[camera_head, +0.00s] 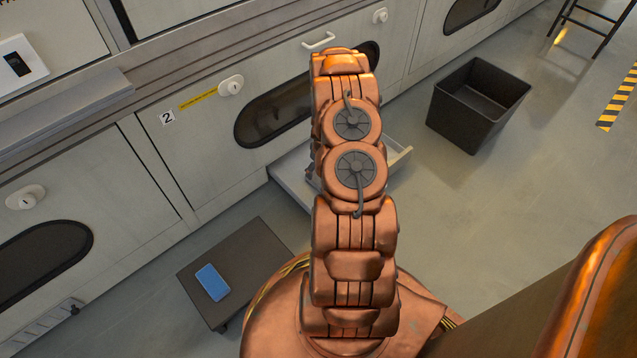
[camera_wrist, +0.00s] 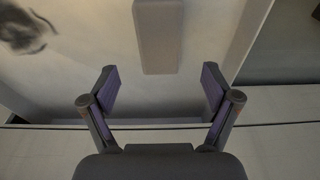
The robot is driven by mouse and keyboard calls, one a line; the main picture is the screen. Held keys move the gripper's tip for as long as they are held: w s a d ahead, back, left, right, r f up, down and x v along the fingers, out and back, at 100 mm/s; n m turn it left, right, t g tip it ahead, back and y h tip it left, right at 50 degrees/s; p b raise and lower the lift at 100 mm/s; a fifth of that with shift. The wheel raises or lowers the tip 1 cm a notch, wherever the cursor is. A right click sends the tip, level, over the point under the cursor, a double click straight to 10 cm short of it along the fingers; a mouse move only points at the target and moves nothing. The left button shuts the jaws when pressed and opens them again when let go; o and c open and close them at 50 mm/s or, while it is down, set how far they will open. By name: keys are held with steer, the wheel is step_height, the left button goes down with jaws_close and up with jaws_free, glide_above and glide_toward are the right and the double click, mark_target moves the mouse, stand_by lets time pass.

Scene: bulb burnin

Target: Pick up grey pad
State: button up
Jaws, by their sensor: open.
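A grey pad (camera_wrist: 158,38) shows at the top middle of the wrist view, a plain oblong block lying on a pale surface, its top end cut by the frame edge. My gripper (camera_wrist: 160,88) is open and empty, its two fingers spread wide on either side of the pad's line. In the picture the pad's near end lies just beyond the fingertips, not between them; I cannot tell the height gap. In the head view my arm hides the gripper, and I cannot make out the pad there.
A pale open drawer (camera_head: 289,190) juts from the cabinets behind my arm. A blue box (camera_head: 212,282) lies on a low dark platform (camera_head: 255,245) at the left. A black bin (camera_head: 462,118) stands on the floor at the right. The floor around the bin is clear.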

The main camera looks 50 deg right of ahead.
step_height(320, 180, down, 6)
steer(key=b, duration=0.2)
steer(key=shift+r+b, duration=0.2)
steer(key=shift+b, duration=0.2)
steer(key=shift+w+f, duration=0.2)
steer(key=shift+f, duration=0.1)
steer(key=c, duration=1.3)
steer(key=shift+o, duration=0.2)
steer(key=shift+r, duration=0.1)
